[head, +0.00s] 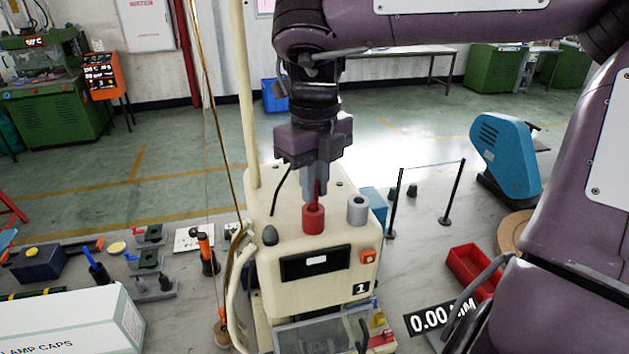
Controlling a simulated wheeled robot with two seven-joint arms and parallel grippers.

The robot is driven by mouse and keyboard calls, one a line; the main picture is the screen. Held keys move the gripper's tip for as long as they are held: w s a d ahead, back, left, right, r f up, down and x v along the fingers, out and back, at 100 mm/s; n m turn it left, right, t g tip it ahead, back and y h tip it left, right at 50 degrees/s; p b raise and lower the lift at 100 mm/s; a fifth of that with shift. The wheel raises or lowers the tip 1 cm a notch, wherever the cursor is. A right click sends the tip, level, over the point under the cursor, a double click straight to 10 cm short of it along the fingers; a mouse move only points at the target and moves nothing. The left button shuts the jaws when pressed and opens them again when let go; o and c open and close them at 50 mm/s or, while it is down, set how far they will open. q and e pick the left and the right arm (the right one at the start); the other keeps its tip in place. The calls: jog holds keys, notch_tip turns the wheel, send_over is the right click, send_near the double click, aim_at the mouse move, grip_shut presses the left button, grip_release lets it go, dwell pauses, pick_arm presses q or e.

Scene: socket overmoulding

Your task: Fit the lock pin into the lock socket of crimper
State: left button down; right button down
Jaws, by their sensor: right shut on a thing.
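The cream crimper (330,268) marked "1" stands in the middle of the view. A red lock socket (313,218) and a grey ring-shaped socket (357,210) sit on its top. My right gripper (317,183) points straight down above the red socket. It is shut on a thin red lock pin (317,189), mostly hidden between the fingers. The pin's lower end meets the top of the red socket in the picture; I cannot tell how deep it sits. My left gripper is not in view.
A dark knob (270,235) stands left of the red socket. Thin cords and a pale post rise at the crimper's left. A white lamp-caps box (70,325) is at lower left, a red bin (472,270) at right. A blue machine (508,150) stands behind the bin.

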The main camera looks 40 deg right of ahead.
jog(key=shift+f, duration=0.1)
jog(key=c, duration=1.4)
grip_release()
notch_tip(320, 180, up, 8)
jog(key=shift+a+f+p, duration=0.1)
jog(key=shift+p, duration=0.35)
